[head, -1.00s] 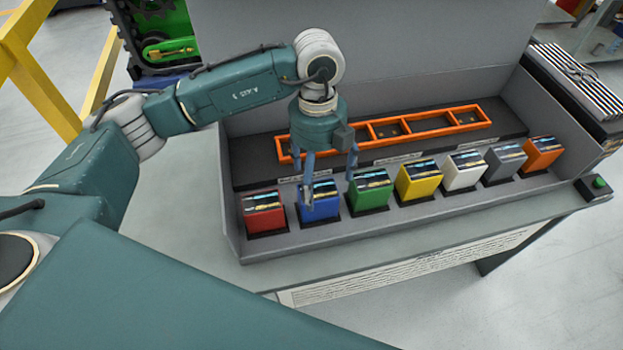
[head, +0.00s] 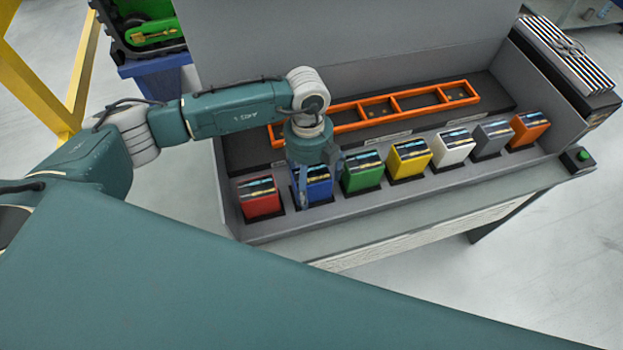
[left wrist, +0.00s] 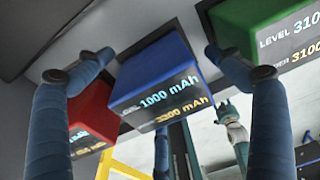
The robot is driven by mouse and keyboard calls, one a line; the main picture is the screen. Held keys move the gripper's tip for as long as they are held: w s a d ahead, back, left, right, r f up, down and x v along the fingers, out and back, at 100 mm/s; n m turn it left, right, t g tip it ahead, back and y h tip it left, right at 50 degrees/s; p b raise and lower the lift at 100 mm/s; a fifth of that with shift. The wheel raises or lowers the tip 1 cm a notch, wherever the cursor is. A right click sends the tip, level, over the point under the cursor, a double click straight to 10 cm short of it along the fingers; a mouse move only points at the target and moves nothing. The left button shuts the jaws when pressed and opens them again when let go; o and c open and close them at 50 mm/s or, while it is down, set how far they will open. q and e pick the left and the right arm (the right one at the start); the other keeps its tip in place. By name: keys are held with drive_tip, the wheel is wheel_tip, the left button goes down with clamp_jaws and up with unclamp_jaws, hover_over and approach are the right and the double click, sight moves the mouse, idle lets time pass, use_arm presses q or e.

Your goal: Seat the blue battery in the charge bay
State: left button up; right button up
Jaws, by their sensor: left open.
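The blue battery (head: 319,186) stands upright in its slot in the front row, between the red and green ones. My left gripper (head: 319,187) is open and low over it, with one finger on each side. In the left wrist view the blue battery (left wrist: 158,75) shows between the two spread fingers of my gripper (left wrist: 158,58), with a visible gap on each side. The orange frame (head: 425,111) with open compartments lies behind the row. I cannot tell whether it is the charge bay. My arm hides its left part. My right gripper is out of view.
The red battery (head: 260,198) and green battery (head: 362,174) stand close on either side. Yellow (head: 409,160), white (head: 453,149), grey (head: 492,139) and orange (head: 528,129) ones continue rightward. A high grey back panel (head: 370,40) stands behind. A green button (head: 582,155) sits at the right.

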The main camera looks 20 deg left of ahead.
use_arm(q)
drive_tip(key=shift+f, duration=0.35)
drive_tip(key=shift+s, duration=0.15)
clamp_jaws()
